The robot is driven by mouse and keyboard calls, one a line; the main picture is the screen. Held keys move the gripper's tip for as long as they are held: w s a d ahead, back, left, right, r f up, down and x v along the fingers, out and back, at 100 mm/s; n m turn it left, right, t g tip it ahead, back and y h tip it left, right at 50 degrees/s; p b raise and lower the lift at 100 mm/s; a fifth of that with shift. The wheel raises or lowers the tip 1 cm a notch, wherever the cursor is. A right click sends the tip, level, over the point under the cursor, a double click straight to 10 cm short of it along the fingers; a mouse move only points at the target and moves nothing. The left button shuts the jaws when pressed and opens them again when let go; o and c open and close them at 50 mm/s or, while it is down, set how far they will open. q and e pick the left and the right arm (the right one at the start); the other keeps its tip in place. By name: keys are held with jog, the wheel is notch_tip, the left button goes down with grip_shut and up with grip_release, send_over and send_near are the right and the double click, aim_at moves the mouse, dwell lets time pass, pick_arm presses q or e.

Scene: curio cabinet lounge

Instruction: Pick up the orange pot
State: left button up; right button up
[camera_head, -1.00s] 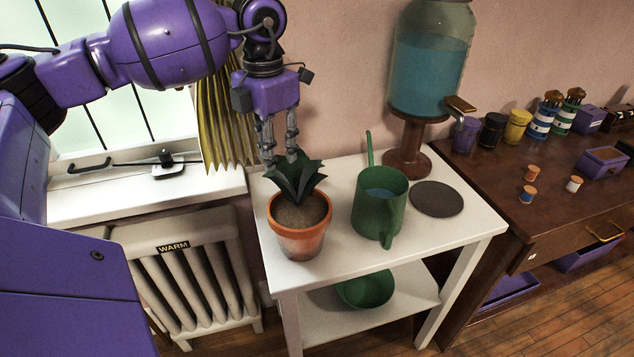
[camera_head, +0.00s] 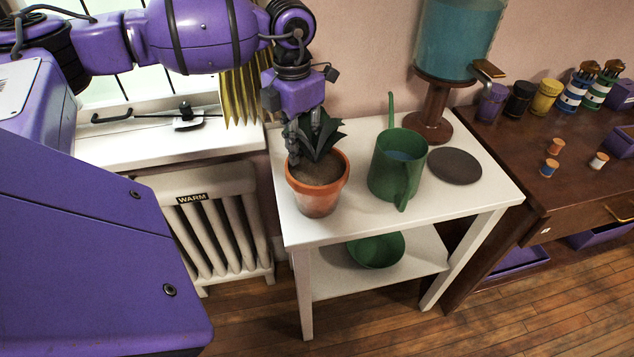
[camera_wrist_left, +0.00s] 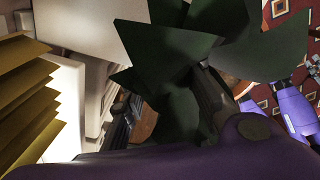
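The orange pot (camera_head: 318,198) is a terracotta pot with brown soil and a dark green spiky plant (camera_head: 318,135). It stands upright on the front left of the white side table (camera_head: 292,232). My left gripper (camera_head: 297,148) points down at the pot's left rim, beside the leaves. In the left wrist view, its fingers (camera_wrist_left: 165,108) are apart, with a bit of orange-brown pot (camera_wrist_left: 145,124) between them; leaves (camera_wrist_left: 170,55) hide much of the pot. I cannot see firm contact with the rim.
A green watering can (camera_head: 396,170) stands close right of the pot, with a dark round mat (camera_head: 455,166) beyond it. A water dispenser (camera_head: 458,40) is behind. A green bowl (camera_head: 376,250) sits on the lower shelf. A radiator (camera_head: 215,225) and yellow curtain (camera_head: 243,95) are left.

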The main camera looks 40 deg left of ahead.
pick_arm(q)
grip_shut()
jog(key=shift+w+r, duration=0.1)
jog(key=shift+r, duration=0.05)
dwell(0.4)
jog(key=shift+r, duration=0.15)
